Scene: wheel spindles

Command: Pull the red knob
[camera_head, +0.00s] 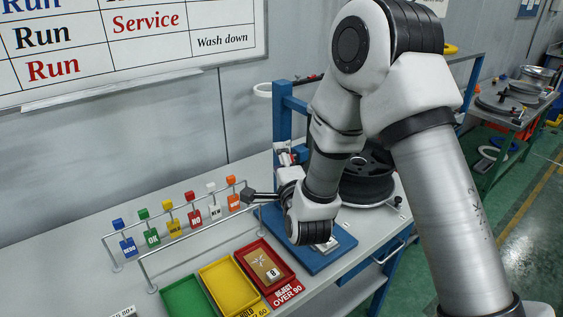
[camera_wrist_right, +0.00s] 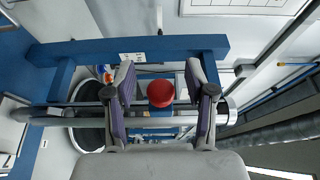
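The red knob (camera_wrist_right: 161,93) is round and shows in the right wrist view, in front of a blue frame (camera_wrist_right: 130,48). My right gripper (camera_wrist_right: 160,82) is open, with one finger on each side of the knob. A gap shows between the knob and each finger. In the head view, my right arm reaches down over the bench to the blue stand (camera_head: 282,115). My arm covers much of the stand there, and I cannot make out the knob clearly. My left gripper is not in view.
A rack of coloured tags (camera_head: 194,216) stands on the bench, left of my right wrist. Green (camera_head: 186,297), yellow (camera_head: 228,285) and red (camera_head: 253,247) trays lie in front. A dark wheel (camera_head: 366,180) sits behind my arm. A whiteboard (camera_head: 180,45) hangs on the wall.

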